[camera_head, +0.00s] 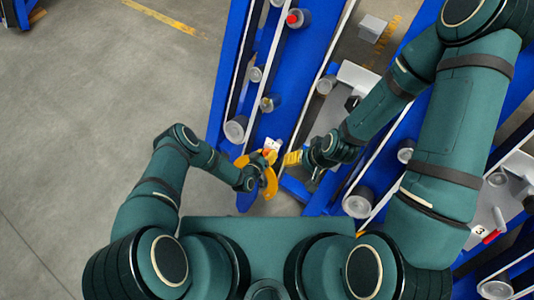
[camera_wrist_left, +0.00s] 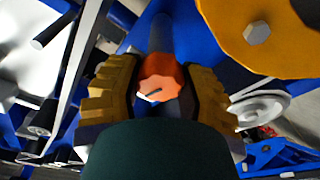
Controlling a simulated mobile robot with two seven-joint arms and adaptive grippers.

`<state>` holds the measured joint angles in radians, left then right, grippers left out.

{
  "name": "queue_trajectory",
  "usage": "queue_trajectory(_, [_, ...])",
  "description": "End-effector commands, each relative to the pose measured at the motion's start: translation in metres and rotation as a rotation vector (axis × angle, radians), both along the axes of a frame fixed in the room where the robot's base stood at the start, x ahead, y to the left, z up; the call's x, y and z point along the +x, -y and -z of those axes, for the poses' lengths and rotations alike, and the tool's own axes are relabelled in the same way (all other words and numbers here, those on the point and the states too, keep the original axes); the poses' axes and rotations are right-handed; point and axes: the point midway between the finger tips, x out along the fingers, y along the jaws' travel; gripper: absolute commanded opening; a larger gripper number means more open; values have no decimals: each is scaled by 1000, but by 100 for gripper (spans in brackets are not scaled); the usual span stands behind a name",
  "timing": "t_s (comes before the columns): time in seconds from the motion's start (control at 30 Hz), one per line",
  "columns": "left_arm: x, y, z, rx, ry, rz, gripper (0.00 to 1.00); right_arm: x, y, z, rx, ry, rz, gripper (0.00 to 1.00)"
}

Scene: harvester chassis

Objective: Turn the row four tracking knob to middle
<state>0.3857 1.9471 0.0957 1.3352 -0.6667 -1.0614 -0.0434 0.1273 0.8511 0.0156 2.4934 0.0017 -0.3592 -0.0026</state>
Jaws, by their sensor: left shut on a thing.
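The orange tracking knob (camera_wrist_left: 160,78) is in the middle of the left wrist view, with a small pale mark and dark line on its face. The two yellow ribbed fingers of my left gripper (camera_wrist_left: 158,92) stand on either side of it, shut on it. In the head view my left gripper (camera_head: 262,160) is at the lower end of a blue row unit, beside a white plate with a red mark (camera_head: 271,145). The knob is mostly hidden there. My right gripper (camera_head: 292,158), with yellow fingers, is just right of it; its opening is too small to judge.
A yellow curved plate with a hex bolt (camera_wrist_left: 265,35) is close to the left gripper. Blue row units (camera_head: 285,75) with grey rollers (camera_head: 236,129) run upward. A plate marked 3 (camera_head: 480,232) is at lower right. Open concrete floor (camera_head: 90,110) lies left.

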Motion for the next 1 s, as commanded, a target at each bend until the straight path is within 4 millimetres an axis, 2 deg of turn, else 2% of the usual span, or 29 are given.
queue_trajectory(0.43, [1, 0, -1, -161, -105, -111, 3, 0, 0, 0, 0, 0, 0, 65])
queue_trajectory(1.0, [2, 1, -1, -182, -118, -126, 3, 0, 0, 0, 0, 0, 0, 65])
